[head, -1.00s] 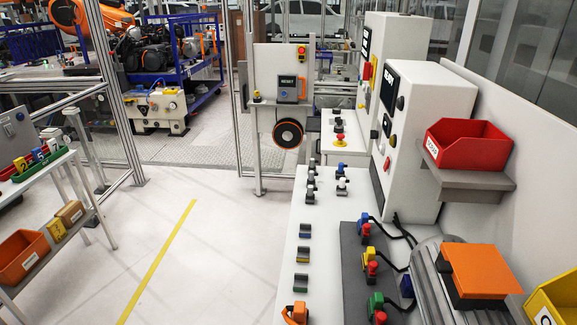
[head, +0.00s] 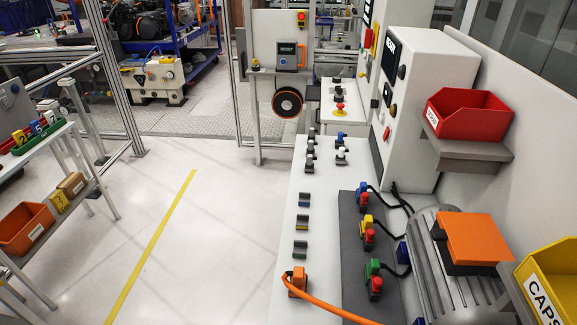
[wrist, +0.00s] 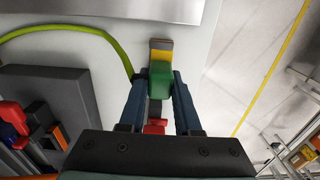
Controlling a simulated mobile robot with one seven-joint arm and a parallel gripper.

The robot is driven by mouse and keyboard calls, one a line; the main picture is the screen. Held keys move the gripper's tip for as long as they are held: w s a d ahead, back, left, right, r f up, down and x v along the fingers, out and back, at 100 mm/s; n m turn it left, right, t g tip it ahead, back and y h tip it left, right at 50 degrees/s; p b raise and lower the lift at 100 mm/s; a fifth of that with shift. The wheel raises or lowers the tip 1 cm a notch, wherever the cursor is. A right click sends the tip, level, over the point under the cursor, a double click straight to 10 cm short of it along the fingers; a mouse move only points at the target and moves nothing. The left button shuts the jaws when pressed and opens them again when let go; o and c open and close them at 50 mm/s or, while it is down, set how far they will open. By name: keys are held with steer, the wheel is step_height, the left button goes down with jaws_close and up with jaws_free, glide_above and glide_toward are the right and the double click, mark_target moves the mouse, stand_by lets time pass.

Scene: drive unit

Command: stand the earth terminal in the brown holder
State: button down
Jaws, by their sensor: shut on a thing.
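In the wrist view my gripper (wrist: 161,88) is shut on the green block of the earth terminal (wrist: 161,82). A yellow band of it shows just beyond the green. A brownish-grey end piece (wrist: 161,43) shows past the yellow; I cannot tell whether it belongs to the terminal or to the brown holder. A yellow-green cable (wrist: 85,28) curves in from the left to near the left finger. A red piece (wrist: 155,127) and a dark part show between the fingers, nearer the palm. My gripper and the held terminal are outside the head view.
On the white bench (head: 318,225), several dark holders with coloured bands stand in a row. An orange terminal (head: 298,281) with an orange cable stands at its near end. A dark mat (head: 352,245) right of them carries plugged terminals. Clear floor lies left.

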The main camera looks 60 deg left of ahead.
steer(key=shift+f, duration=0.3)
steer(key=shift+f+b, duration=1.05)
steer(key=shift+f, duration=0.25)
steer(key=c, duration=0.5)
jaws_free()
step_height(320, 180, up, 13)
steer(key=shift+f+b, duration=0.15)
steer(key=shift+b, duration=0.6)
step_height(320, 180, up, 5)
steer(key=p, duration=0.6)
